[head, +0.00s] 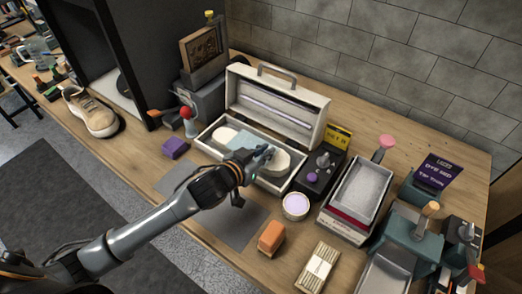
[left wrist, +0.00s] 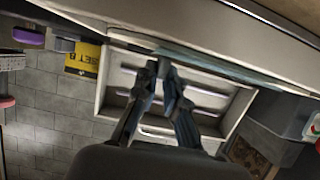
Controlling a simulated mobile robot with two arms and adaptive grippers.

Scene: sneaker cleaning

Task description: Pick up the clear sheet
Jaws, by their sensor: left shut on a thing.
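My left gripper (head: 262,157) reaches over the open white case (head: 210,146) from the front. Its fingers, also seen in the left wrist view (left wrist: 166,72), are closed on a thin pale blue-green sheet, which looks like the clear sheet (left wrist: 215,65). In the left wrist view the sheet shows nearly edge-on as a long strip. In the head view a pale bluish sheet (head: 246,140) lies at the case's opening, partly hidden by the gripper. Whether it touches the case floor is unclear. My right gripper is not in view.
The raised case lid (head: 275,106) stands behind the gripper. A black control box (head: 320,172) is close on the right, with a lilac-filled tub (head: 295,206) before it. A purple block (head: 175,148) lies left. A grey mat (head: 235,226) leaves clear room in front.

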